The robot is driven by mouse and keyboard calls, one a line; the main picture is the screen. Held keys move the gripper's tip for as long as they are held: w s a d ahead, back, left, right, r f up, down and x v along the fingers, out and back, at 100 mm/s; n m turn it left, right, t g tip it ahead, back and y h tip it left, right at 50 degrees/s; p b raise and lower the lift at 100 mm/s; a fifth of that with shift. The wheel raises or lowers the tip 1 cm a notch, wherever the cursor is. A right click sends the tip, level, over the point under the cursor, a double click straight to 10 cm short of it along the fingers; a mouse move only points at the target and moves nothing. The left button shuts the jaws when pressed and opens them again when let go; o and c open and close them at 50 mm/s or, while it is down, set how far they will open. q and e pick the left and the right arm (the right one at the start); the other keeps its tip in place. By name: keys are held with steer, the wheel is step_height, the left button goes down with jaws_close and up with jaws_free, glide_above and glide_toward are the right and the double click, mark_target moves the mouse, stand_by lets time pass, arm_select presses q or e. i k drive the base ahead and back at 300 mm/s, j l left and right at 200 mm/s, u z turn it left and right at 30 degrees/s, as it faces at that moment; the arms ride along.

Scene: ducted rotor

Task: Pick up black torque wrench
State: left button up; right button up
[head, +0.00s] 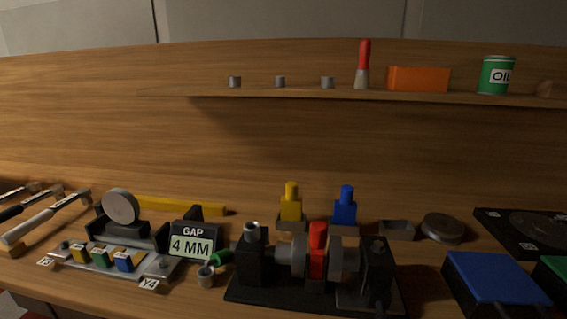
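Several long-handled tools lie side by side at the far left of the bench in the head view. One with a black handle (12,212) looks like the black torque wrench; its near end is cut off by the left picture edge. A tool with a pale handle (38,225) lies just to its right, its near end at a small wooden block. Neither of my grippers can be made out in this view, and nothing is seen touching the tools.
A dark rotor fixture (318,290) with a red part stands at front centre. A gauge sign (193,244) and a labelled plate (110,264) stand left of it. A blue box (490,277) is at right. A shelf (300,96) holds small items above.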

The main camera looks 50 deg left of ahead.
mark_target(58, 190)
steer(key=u, duration=3.4)
